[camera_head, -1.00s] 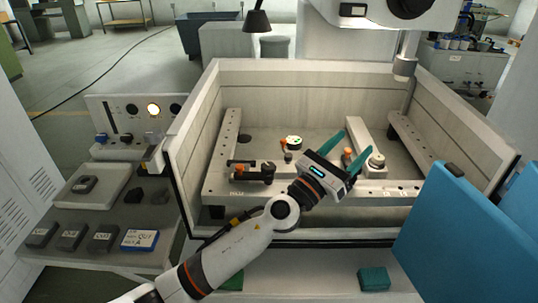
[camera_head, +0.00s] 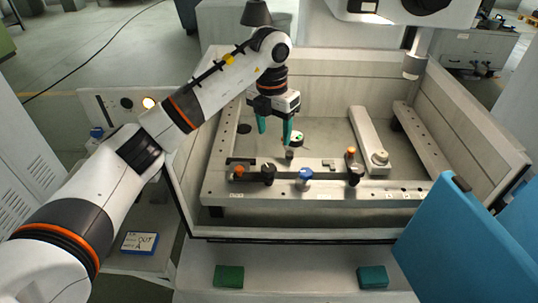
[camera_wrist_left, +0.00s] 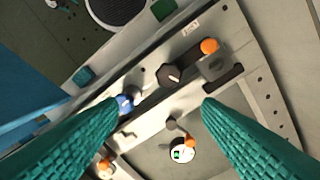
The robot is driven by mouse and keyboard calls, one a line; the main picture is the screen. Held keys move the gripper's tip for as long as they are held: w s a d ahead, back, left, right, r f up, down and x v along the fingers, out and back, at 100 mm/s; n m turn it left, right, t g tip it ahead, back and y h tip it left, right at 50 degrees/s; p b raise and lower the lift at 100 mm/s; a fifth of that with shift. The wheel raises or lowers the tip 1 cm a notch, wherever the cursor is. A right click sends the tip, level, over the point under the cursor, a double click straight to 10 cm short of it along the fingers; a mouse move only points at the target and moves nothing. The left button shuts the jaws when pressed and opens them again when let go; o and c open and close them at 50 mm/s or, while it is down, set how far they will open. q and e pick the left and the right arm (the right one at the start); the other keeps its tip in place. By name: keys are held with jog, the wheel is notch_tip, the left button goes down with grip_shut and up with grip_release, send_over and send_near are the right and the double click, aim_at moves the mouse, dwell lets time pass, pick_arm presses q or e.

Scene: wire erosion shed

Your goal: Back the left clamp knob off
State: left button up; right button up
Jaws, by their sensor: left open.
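The left clamp stands on the front rail of the frame in the tank. It has a dark faceted knob (camera_head: 268,173) and an orange ball (camera_head: 238,171) beside it. In the left wrist view the dark knob (camera_wrist_left: 170,75) and the orange ball (camera_wrist_left: 209,46) lie beyond the fingertips. My left gripper (camera_head: 275,131) points down over the tank, behind and above the left clamp, open and empty. Its teal fingers (camera_wrist_left: 160,105) frame a gap with no knob between them. My right gripper is not in view.
A blue knob (camera_head: 304,175) stands right of the left clamp, and the right clamp (camera_head: 354,172) beyond it. A round gauge (camera_head: 296,139) sits close to my fingers. The tank walls (camera_head: 340,84) surround the frame. A blue panel (camera_head: 450,240) stands at front right.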

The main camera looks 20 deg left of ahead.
aim_at(269, 167)
pick_arm(q)
jog(key=shift+n+y, duration=0.3)
jog(key=f+p, duration=0.1)
jog(key=f, duration=0.2)
jog(key=f+p, duration=0.1)
jog(key=f, duration=0.2)
jog(key=a+f+p, duration=0.1)
jog(key=f, duration=0.2)
jog(key=shift+s+f, duration=0.2)
jog(key=shift+f, duration=0.15)
jog(key=shift+f+p, duration=0.35)
jog(key=shift+f, duration=0.45)
jog(key=shift+c, duration=0.5)
jog(key=c, duration=0.9)
